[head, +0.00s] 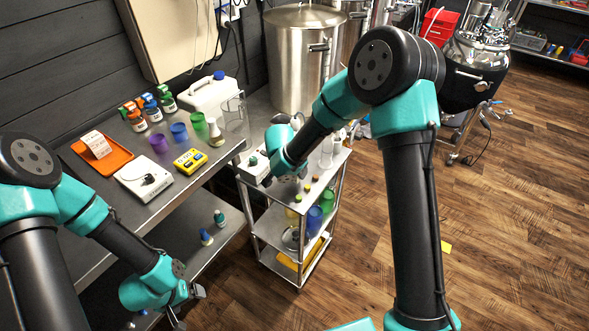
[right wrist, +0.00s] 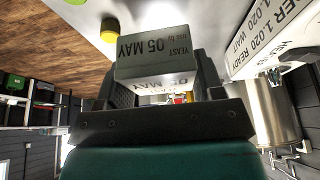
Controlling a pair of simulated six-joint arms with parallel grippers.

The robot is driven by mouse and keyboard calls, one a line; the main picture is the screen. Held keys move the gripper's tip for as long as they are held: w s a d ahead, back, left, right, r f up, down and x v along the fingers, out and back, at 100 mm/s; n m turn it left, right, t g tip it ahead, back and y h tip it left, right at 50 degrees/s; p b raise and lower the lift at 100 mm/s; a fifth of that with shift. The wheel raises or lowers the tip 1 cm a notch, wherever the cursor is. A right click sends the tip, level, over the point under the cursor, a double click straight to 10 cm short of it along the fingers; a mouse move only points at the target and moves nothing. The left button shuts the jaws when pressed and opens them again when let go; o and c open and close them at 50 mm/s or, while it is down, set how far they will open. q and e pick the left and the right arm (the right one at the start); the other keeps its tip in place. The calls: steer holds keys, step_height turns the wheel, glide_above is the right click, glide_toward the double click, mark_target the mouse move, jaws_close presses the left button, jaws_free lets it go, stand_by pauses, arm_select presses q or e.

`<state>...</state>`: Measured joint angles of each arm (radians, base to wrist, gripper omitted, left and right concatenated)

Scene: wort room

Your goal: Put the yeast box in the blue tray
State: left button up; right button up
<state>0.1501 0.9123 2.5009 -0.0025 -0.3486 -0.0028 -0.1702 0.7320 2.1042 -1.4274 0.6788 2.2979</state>
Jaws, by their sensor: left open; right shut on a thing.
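The yeast box (right wrist: 155,70), pale with dark lettering reading YEAST and 05 MAY, sits between the dark fingers of my right gripper (right wrist: 160,88) in the right wrist view. That gripper is shut on it. In the head view my right gripper is over the left end of the steel cart, largely hidden by its own wrist. My left gripper (head: 188,306) is open and empty at the lower left, beside the bench's lower shelf. I cannot make out a blue tray in either view. An orange tray (head: 119,161) with a white box (head: 96,144) stands on the bench.
The bench also holds a white scale (head: 143,179), a yellow device (head: 190,161), purple (head: 158,143) and blue (head: 179,132) cups, several capped bottles and a white jerrycan (head: 209,94). The steel cart (head: 262,226) carries bottles and cups. A large steel pot (head: 296,60) stands behind.

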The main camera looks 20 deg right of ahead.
steer(key=shift+w+d+f, duration=0.1)
steer(key=shift+w+d, duration=0.1)
steer(key=shift+w, duration=0.55)
steer(key=shift+w+d+f, duration=0.1)
steer(key=shift+w+d, duration=0.1)
steer(key=shift+w, duration=0.5)
steer(key=shift+w+d, duration=0.15)
steer(key=shift+w, duration=0.3)
steer(key=shift+f, duration=1.75)
steer(key=shift+f, duration=0.1)
steer(key=o, duration=0.9)
steer(key=shift+o, duration=0.2)
steer(key=v, duration=1.2)
steer(key=shift+s, duration=0.15)
steer(key=shift+o, duration=0.2)
